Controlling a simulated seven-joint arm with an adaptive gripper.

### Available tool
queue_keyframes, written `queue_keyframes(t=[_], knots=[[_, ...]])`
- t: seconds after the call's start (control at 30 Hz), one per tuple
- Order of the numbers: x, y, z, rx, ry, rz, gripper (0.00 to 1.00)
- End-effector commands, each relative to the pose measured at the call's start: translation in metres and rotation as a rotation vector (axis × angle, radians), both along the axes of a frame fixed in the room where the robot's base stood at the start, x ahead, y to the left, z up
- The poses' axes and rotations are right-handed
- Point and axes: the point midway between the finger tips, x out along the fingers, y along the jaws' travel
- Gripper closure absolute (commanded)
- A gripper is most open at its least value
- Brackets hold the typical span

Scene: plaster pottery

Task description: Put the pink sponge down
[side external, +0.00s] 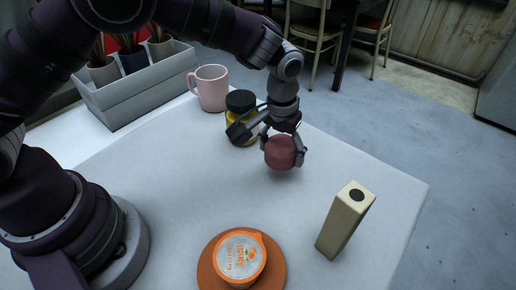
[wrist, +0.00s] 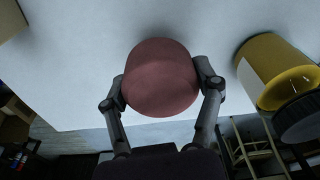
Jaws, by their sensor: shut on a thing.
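The pink sponge (side external: 280,152) is a rounded, dull pink-red block. My gripper (side external: 283,150) points down and is shut on it near the back right part of the table. In the wrist view, the sponge (wrist: 160,80) sits between the two fingers of my gripper (wrist: 162,88), one on each side. In the side view a shadow lies below the sponge on the table; I cannot tell for sure whether its underside touches the surface.
A yellow jar with a black lid (side external: 240,128) stands close left of my gripper, and a pink mug (side external: 210,88) behind it. A cream block (side external: 345,220) stands front right. The middle table (side external: 180,190) is clear.

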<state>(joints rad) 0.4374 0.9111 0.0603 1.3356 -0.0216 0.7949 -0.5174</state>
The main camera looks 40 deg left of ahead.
Motion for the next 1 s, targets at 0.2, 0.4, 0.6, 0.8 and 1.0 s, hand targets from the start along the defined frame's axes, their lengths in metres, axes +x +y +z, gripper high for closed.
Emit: queue_keyframes(t=[0.2, 0.4, 0.6, 0.8, 1.0], knots=[[0.026, -0.009, -0.003, 0.000, -0.001, 0.001, 0.59], [0.032, -0.012, -0.017, 0.002, 0.002, 0.000, 0.60], [0.032, -0.012, -0.038, -0.001, -0.002, 0.001, 0.59], [0.032, -0.012, -0.038, -0.002, -0.003, 0.001, 0.59], [0.032, -0.012, -0.040, -0.002, -0.003, 0.001, 0.21]])
